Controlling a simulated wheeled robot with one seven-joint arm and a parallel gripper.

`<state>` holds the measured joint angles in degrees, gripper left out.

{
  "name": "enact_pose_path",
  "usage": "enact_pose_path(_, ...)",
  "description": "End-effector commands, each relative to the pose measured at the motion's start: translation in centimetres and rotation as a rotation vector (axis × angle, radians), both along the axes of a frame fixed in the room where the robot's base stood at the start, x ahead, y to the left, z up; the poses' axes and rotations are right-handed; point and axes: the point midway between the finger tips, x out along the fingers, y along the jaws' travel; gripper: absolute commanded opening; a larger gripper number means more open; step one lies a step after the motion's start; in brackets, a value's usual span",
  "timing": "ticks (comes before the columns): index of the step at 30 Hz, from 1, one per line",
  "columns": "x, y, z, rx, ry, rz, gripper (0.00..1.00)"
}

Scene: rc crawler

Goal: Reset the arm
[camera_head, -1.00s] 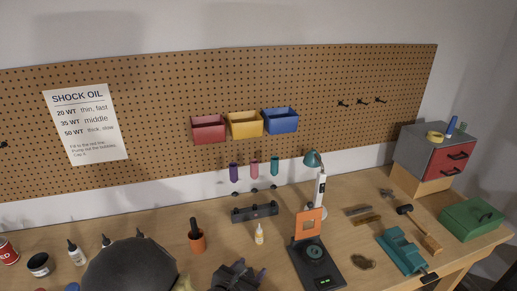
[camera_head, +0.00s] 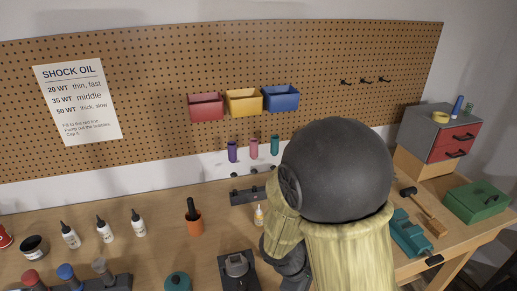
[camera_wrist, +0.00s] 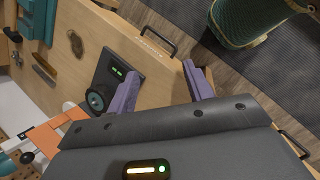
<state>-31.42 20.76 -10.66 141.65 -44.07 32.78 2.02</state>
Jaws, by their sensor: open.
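My gripper (camera_wrist: 160,84) shows in the wrist view with its two purple fingers spread apart and nothing between them. It is above the front edge of the wooden workbench (camera_wrist: 158,62), with the floor beyond. A black device with a green display (camera_wrist: 118,72) lies on the bench near the left finger. In the head view my arm stands up over the right middle of the bench, and its large dark joint hides part of the bench and pegboard. My gripper does not show in the head view.
In the head view are several white bottles (camera_head: 104,230), an orange cup (camera_head: 195,222), a teal vise (camera_head: 408,238), a green box (camera_head: 477,203) and a drawer cabinet (camera_head: 440,137).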

Motion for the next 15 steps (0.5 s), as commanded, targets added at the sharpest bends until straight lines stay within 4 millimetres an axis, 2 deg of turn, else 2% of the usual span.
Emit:
enact_pose_path(6, -1.2, -0.9, 0.0, 0.263, -0.133, -0.43, 0.51)
enact_pose_path(12, -0.9, -1.7, 1.2, 0.469, -0.297, -0.786, 0.51)
enact_pose_path(15, -0.6, -2.1, 1.8, 0.534, -0.362, -0.907, 0.51)
